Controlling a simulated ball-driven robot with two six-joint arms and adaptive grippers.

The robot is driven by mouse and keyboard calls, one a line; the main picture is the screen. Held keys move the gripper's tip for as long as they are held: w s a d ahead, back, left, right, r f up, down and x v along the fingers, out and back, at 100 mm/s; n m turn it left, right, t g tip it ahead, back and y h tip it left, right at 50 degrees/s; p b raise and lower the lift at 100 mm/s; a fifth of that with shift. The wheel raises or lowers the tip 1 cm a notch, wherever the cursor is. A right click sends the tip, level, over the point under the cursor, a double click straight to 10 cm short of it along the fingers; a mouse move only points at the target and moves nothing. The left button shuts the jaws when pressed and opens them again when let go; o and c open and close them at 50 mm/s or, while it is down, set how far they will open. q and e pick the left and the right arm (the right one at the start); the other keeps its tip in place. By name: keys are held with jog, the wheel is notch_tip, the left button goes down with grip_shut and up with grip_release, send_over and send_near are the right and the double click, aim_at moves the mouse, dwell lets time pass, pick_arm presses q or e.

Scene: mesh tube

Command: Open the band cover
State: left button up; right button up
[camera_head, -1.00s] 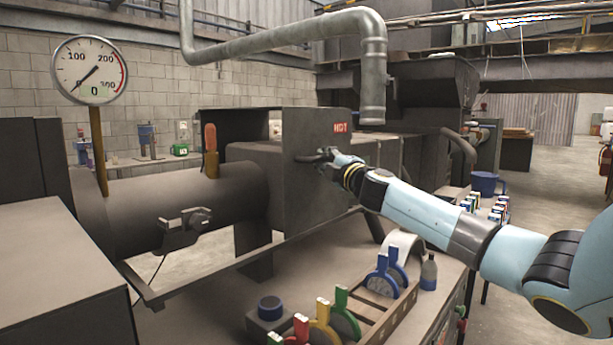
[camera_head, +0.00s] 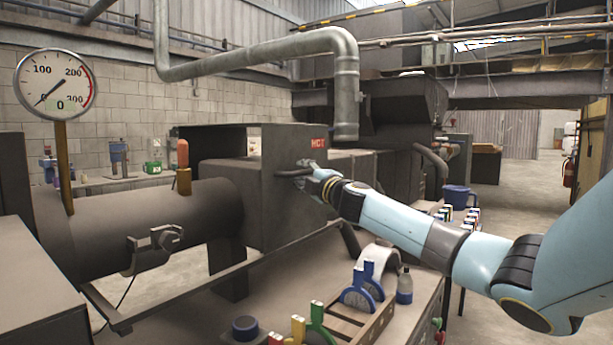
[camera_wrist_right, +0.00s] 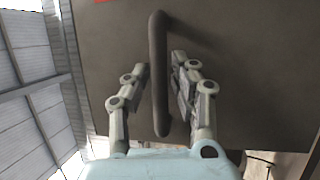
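The band cover (camera_head: 275,215) is a dark grey box-shaped guard around the barrel, with a red HOT label (camera_head: 318,143) on its front face. Its dark bar handle (camera_wrist_right: 158,80) runs upright in the right wrist view. My right gripper (camera_wrist_right: 160,75) has one finger on each side of the handle, with a narrow gap visible on both sides. It looks open around the handle. In the head view the fingertips are small and partly hidden at the handle (camera_head: 294,172). My left gripper is out of view.
A grey pipe (camera_head: 346,95) hangs just right of the cover. The barrel (camera_head: 110,225) with a clamp (camera_head: 152,247) extends left toward a dial gauge (camera_head: 55,82). A rack (camera_head: 360,322) with coloured pieces and a bottle (camera_head: 404,287) stand on the bench below my right arm.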

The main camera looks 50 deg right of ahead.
jog(key=v, duration=1.2)
dwell(0.3)
